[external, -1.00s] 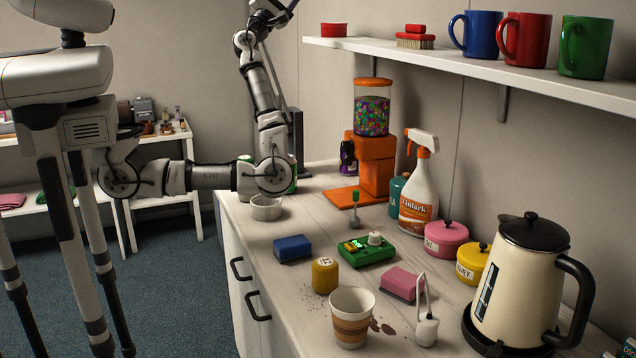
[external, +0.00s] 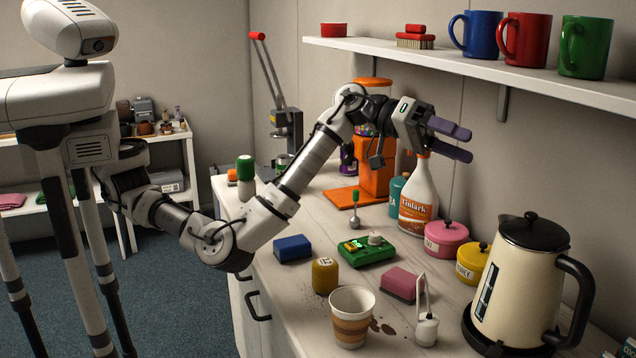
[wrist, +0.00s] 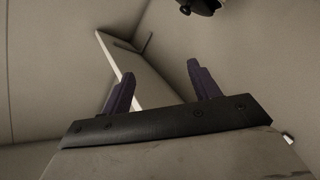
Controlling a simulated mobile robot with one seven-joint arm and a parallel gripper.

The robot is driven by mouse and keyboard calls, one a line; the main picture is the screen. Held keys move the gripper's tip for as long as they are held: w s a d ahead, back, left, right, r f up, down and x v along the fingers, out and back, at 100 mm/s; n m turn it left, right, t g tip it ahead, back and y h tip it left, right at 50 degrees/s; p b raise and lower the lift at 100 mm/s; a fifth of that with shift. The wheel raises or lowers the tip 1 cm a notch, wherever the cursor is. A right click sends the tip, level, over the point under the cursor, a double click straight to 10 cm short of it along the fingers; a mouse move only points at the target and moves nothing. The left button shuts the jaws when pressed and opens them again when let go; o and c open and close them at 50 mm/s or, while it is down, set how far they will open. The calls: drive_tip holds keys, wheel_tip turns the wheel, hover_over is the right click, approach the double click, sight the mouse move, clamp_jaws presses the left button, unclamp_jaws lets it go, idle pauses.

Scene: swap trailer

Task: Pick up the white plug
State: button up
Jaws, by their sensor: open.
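I cannot tell for certain which thing is the white plug. A small white round piece (external: 375,238) sits on the green board (external: 352,255) in the middle of the counter. A white piece with a thin upright loop (external: 426,328) stands near the counter's front, right of the paper cup. My gripper (external: 468,143) is open and empty, high above the counter in front of the spray bottle. Its fingers point right toward the wall. In the wrist view, the two dark fingers (wrist: 160,73) are spread with nothing between them; neither white piece shows there.
The spray bottle (external: 418,205) and orange dispenser (external: 376,168) stand behind my arm. The shelf (external: 470,62) with mugs is close above my gripper. A blue sponge (external: 292,248), yellow shaker (external: 325,276), pink sponge (external: 402,285), paper cup (external: 351,318) and kettle (external: 515,280) crowd the counter.

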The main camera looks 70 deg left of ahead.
drive_tip(key=s+d+f+m+g+y, duration=0.2)
drive_tip(key=f, duration=0.3)
drive_tip(key=s+d+f+m+g+y, duration=0.1)
drive_tip(key=s+d+f+m+y, duration=0.15)
drive_tip(key=f, duration=0.25)
drive_tip(key=m+g+y, duration=0.3)
drive_tip(key=m+y, duration=0.1)
drive_tip(key=y, duration=0.2)
approach(424, 315)
drive_tip(key=p+x, duration=0.2)
drive_tip(key=x, duration=0.3)
drive_tip(key=shift+f, duration=0.25)
drive_tip(key=shift+h, duration=0.25)
drive_tip(key=shift+p+x, duration=1.1)
drive_tip(key=shift+x, duration=1.6)
drive_tip(key=c, duration=1.1)
